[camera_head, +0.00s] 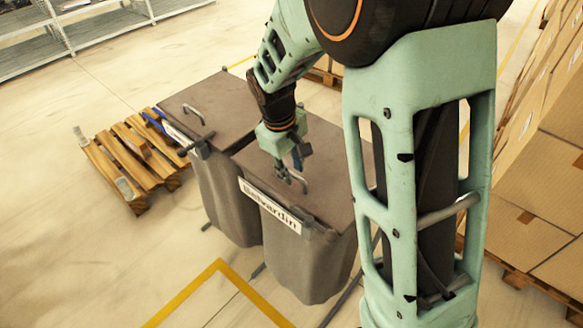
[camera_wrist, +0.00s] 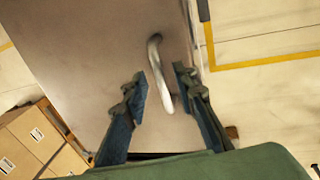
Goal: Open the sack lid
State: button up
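Two grey sacks with flat brown lids stand side by side. The nearer sack (camera_head: 308,264) has a white label with black lettering, and its lid (camera_head: 327,160) lies flat and closed. A curved metal handle (camera_wrist: 158,72) rises from this lid. My gripper (camera_head: 298,178) is over the lid at the handle. In the wrist view my gripper (camera_wrist: 160,80) has its two fingers apart, with the handle between them; a gap shows on either side, and I cannot tell whether either finger touches it.
The other sack (camera_head: 222,190) stands to the left with its lid closed and its own handle (camera_head: 194,114). A wooden pallet (camera_head: 130,158) lies further left. Stacked cardboard boxes (camera_head: 540,150) line the right. Yellow floor lines (camera_head: 215,268) mark the open floor in front.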

grip_shut()
